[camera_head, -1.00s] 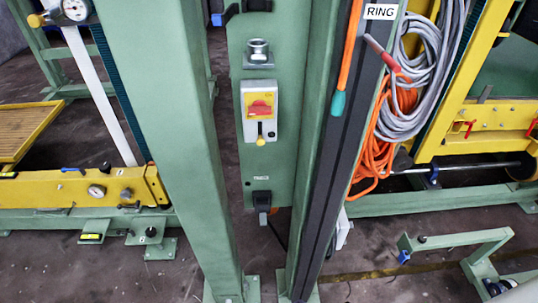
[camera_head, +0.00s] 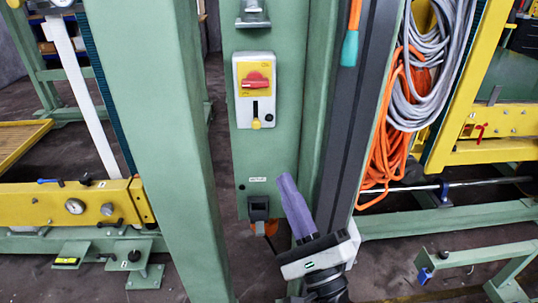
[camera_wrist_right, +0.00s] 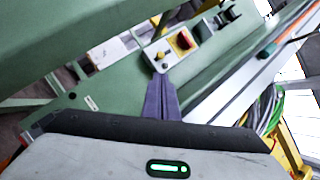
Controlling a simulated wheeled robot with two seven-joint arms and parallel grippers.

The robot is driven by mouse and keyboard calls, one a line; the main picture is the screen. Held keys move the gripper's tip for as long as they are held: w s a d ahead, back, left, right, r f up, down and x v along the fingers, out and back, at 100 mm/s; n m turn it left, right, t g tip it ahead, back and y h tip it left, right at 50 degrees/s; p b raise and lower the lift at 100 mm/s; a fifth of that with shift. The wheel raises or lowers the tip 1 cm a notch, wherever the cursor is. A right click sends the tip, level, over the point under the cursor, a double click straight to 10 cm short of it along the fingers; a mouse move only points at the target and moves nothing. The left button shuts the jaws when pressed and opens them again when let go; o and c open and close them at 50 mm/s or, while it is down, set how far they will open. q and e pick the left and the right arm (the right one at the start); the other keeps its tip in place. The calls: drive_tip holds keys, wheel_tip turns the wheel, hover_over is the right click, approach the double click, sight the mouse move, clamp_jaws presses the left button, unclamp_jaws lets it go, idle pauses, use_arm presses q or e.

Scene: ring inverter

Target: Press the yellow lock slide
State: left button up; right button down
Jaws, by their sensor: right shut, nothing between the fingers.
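The yellow lock slide (camera_head: 256,123) sits at the bottom of a dark slot on a grey switch box with a yellow plate and a red rotary handle (camera_head: 256,85). The box is mounted on a green panel between two green posts. My right gripper (camera_head: 284,180) is below and a little right of the box, its purple fingers together, empty and apart from the slide. In the right wrist view the fingers (camera_wrist_right: 162,82) point toward the box, with the red handle (camera_wrist_right: 186,39) beyond their tips and the small yellow slide (camera_wrist_right: 160,56) close by the tips. My left gripper is out of view.
A green post (camera_head: 150,120) stands left of the panel, and a dark rail (camera_head: 350,130) runs up the right side. Orange and grey cables (camera_head: 400,110) hang farther right. A black socket (camera_head: 258,208) is mounted low on the panel.

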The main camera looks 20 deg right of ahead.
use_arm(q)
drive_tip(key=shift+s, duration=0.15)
use_arm(e)
drive_tip(key=p, duration=0.1)
approach(256, 123)
drive_tip(key=w+d, duration=0.1)
drive_tip(key=w, duration=0.3)
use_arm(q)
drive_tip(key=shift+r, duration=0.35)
use_arm(e)
drive_tip(key=shift+x, duration=1.1)
use_arm(q)
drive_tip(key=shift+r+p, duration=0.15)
drive_tip(key=shift+p, duration=0.2)
use_arm(e)
drive_tip(key=shift+s+d+r, duration=0.1)
drive_tip(key=shift+d+r, duration=0.05)
drive_tip(key=shift+r, duration=0.05)
